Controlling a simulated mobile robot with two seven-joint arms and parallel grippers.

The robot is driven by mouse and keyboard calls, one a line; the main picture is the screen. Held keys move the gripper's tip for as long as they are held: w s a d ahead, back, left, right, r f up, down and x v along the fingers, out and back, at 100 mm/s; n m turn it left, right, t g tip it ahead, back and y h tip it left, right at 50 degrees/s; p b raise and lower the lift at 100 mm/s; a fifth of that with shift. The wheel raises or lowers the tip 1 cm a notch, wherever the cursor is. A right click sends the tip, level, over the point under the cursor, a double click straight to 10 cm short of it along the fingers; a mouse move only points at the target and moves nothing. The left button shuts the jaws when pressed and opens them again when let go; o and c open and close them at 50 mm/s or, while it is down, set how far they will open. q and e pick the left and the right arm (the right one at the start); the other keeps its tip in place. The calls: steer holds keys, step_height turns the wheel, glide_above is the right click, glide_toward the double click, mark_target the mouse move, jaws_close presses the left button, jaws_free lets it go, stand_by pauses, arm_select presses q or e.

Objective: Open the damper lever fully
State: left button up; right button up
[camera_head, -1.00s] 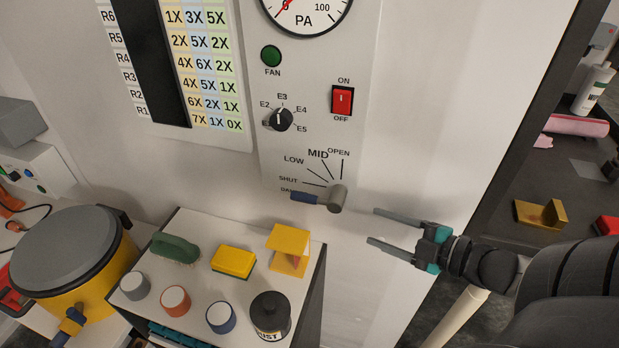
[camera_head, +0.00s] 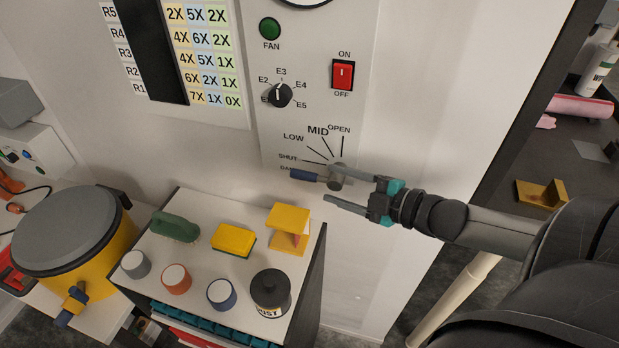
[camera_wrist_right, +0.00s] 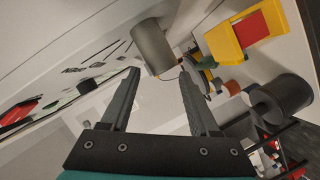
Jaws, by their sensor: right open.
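The damper lever has a grey round hub (camera_head: 336,177) on the white panel and a blue handle (camera_head: 304,175) pointing left, just below the SHUT mark. My right gripper (camera_head: 340,186) comes in from the right, open, with its fingertips close around or in front of the hub; I cannot tell if they touch it. In the right wrist view the grey hub (camera_wrist_right: 151,47) shows just beyond the two spread fingers (camera_wrist_right: 160,72), with nothing held between them. The blue handle is not clear there. My left gripper is not in view.
Above the lever are the red switch (camera_head: 343,75), the selector knob (camera_head: 280,95) and the green fan button (camera_head: 270,28). Below stands a white-topped stand (camera_head: 200,262) with a yellow block (camera_head: 289,230), a sponge (camera_head: 233,239), a dark jar (camera_head: 270,292) and small cups.

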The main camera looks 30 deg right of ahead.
mark_target(319, 180)
steer(key=shift+b+x, duration=0.7)
steer(key=shift+x, duration=3)
jaws_close()
